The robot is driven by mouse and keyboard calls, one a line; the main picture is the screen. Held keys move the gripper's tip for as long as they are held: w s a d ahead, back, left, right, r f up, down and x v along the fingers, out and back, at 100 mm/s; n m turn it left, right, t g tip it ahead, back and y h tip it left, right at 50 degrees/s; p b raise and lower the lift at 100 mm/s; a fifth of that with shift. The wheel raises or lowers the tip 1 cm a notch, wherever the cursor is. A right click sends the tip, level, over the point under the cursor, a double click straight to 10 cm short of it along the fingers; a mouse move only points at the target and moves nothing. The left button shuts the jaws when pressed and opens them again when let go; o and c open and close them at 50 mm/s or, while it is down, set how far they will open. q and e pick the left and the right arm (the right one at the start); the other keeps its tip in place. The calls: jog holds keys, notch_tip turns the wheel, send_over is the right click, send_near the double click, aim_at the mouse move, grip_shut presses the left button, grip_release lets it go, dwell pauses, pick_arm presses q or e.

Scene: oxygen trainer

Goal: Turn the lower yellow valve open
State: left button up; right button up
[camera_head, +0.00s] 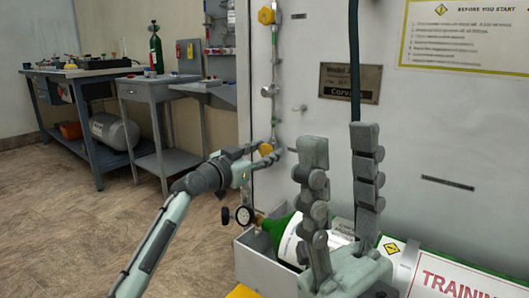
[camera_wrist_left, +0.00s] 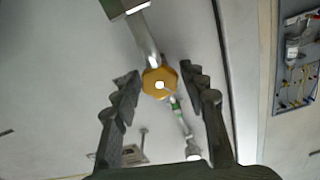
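The lower yellow valve (camera_head: 265,149) is a small knob on the pipe along the left side of the grey panel. My left gripper (camera_head: 256,157) is right at it, partly hidden by its own wrist. In the left wrist view the yellow valve (camera_wrist_left: 152,83), with a pale centre, shows between the tips of my left gripper (camera_wrist_left: 160,77). The fingers are apart, with a gap on both sides. I cannot tell how deep the knob sits between them. My right gripper (camera_head: 340,138) points up in front of the panel, fingers apart and nothing between them.
An upper yellow valve (camera_head: 266,16) is on the same pipe. A green cylinder (camera_head: 284,236) with a gauge (camera_head: 244,215) lies in a grey tray (camera_head: 256,264) below. A dark hose (camera_head: 354,60) hangs by my right gripper. Workbenches stand at the back left; floor is clear.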

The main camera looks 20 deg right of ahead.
pick_arm(q)
jog(key=c, duration=0.8)
jog(key=shift+o, duration=0.2)
jog(key=n+p, duration=0.1)
jog(key=n, duration=0.2)
jog(key=shift+r, duration=0.15)
jog(key=shift+n+p, duration=0.35)
jog(key=shift+n, duration=0.25)
jog(key=o, duration=1.2)
jog(key=shift+c, duration=0.2)
jog(key=v, duration=1.2)
